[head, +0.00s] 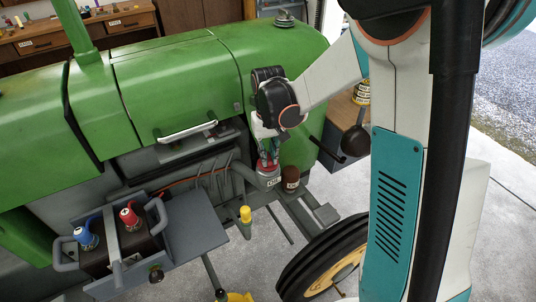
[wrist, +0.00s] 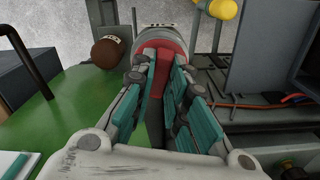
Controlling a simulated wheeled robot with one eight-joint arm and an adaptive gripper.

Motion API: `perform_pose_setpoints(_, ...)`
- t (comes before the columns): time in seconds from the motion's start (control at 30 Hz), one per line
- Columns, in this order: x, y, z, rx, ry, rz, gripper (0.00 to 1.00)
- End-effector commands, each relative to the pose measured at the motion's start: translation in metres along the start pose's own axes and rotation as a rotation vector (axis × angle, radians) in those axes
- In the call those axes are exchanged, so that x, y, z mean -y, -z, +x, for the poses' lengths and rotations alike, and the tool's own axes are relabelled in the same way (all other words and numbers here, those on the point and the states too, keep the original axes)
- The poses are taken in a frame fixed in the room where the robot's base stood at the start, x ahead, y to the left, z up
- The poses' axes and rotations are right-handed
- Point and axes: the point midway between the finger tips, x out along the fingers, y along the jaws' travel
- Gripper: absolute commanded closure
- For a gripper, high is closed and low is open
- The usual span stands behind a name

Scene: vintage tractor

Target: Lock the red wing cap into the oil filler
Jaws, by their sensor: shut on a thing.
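The red wing cap (head: 269,164) is between the fingers of my gripper (head: 267,150), which is shut on it. It also shows red between the teal-padded fingers in the wrist view (wrist: 158,55). The oil filler (head: 269,181), a grey cylinder with a white label, is directly below the cap. In the wrist view the filler (wrist: 157,33) is just beyond the cap. The cap appears to be at the filler's mouth; the fingers hide part of it, and I cannot tell whether it is seated or turned.
A brown round cap (head: 291,174) stands close to the right of the filler; in the wrist view it is on the left (wrist: 107,52). A yellow-topped part (head: 246,214) is in front. The green hood (head: 170,85) rises behind.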

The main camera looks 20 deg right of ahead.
Motion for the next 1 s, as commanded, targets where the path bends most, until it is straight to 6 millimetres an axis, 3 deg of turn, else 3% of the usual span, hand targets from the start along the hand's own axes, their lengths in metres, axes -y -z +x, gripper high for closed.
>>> perform_pose_setpoints(0.5,-0.0003,0.0003,0.0008,0.0,0.0,-0.16,1.0)
perform_pose_setpoints(0.53,-0.0003,0.0003,0.0006,0.0,0.0,-0.173,0.84)
perform_pose_setpoints(0.63,-0.0003,0.0004,0.0001,0.0,0.0,-0.168,0.62)
perform_pose_setpoints(1.0,-0.0002,0.0003,-0.0021,0.0,0.0,-0.167,0.62)
